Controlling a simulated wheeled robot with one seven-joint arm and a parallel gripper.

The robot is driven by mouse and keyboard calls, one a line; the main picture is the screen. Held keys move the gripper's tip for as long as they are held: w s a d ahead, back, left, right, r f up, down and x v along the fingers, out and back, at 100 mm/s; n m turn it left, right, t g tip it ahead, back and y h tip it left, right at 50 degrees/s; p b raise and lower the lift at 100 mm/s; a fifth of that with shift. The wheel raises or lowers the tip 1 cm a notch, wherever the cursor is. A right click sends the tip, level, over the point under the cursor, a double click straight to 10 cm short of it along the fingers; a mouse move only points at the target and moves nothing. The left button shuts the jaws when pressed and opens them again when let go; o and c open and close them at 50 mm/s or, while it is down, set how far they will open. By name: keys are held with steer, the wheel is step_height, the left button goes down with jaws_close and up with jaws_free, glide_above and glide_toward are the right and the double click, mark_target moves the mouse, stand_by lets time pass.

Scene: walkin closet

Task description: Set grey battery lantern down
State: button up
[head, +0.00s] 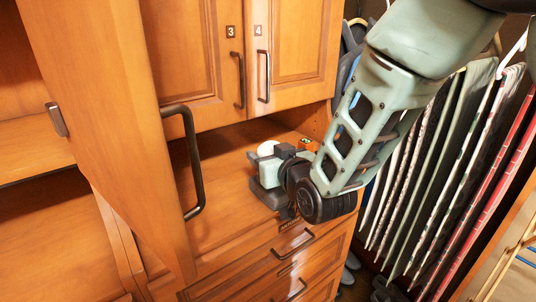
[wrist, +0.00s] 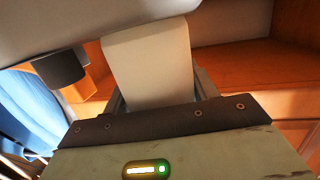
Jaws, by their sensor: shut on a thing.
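The grey battery lantern (head: 268,172) is at the front of the wooden counter recess, under the numbered doors. Its grey body is partly covered by my gripper (head: 279,166), which reaches in from the right. In the wrist view a pale block of the lantern (wrist: 148,62) sits between the fingers of my gripper (wrist: 160,92), which is shut on it. The lantern's underside is hidden, so I cannot tell whether it touches the counter. A white rounded thing (head: 267,148) shows just behind it.
The wooden counter (head: 218,180) is bare to the left. Upper doors (head: 290,55) hang above it, and drawers (head: 290,262) lie below its front edge. A large door with a dark handle (head: 190,160) stands at left. An orange item (head: 307,143) is behind my gripper. Clothes (head: 440,150) hang at right.

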steer(key=o, duration=1.7)
steer(key=shift+f, duration=0.1)
steer(key=shift+o, duration=0.2)
steer(key=shift+r, duration=0.2)
steer(key=f+b+v, duration=0.1)
steer(key=b+v, duration=0.5)
steer(key=v, duration=0.3)
steer(key=shift+s+r, duration=0.2)
